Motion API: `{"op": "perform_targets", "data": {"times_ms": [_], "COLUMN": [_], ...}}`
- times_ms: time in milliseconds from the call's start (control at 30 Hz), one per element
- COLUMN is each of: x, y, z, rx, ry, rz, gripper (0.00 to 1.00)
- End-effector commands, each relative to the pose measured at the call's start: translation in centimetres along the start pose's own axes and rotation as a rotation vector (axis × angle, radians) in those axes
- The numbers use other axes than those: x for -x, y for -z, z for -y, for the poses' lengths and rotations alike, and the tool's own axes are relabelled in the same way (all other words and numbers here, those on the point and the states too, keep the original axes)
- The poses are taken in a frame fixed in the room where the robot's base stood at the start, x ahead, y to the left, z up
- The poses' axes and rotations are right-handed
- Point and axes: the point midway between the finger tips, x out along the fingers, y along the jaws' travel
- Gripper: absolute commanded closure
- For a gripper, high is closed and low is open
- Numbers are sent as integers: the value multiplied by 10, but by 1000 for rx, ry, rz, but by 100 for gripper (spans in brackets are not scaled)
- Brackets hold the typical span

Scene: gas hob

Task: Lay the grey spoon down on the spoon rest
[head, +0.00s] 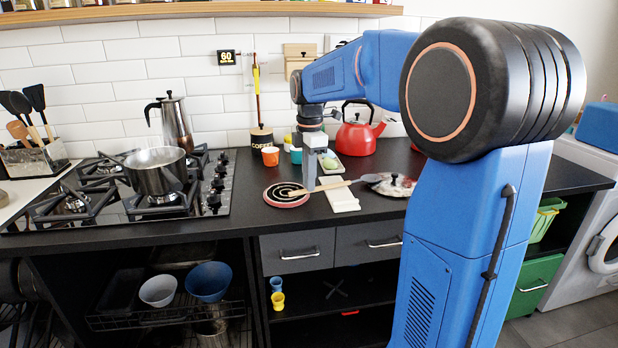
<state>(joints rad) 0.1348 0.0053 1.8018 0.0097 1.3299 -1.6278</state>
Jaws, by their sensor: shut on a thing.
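A spoon with a pale, wood-coloured handle (333,185) and what looks like a grey head (370,178) lies nearly level across the picture, handle to the left. My gripper (309,188) points down and is shut on the handle; the fingertips are small in this view. A cream, oblong piece that looks like the spoon rest (344,203) lies on the counter below the middle of the spoon. The spoon passes over or across its far part; I cannot tell whether they touch.
A round mat with a black and white spiral (275,200) lies left of the rest. A patterned round piece with a dark knob (400,189) lies to the right. A red kettle (357,138) and orange cup (270,156) stand behind. The hob with a steel pot (158,178) is left.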

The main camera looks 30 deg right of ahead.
Motion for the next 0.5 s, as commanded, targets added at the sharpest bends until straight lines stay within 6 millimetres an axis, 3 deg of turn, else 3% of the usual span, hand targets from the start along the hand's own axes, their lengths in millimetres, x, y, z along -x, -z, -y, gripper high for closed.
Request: {"op": "perform_targets", "data": {"times_ms": [133, 200, 267, 500], "x": [0, 0, 0, 0], "y": [0, 0, 0, 0], "z": [0, 0, 0, 0], "rx": [0, 0, 0, 0], "ry": [0, 0, 0, 0], "rz": [0, 0, 0, 0], "gripper": [100, 77, 67, 67]}}
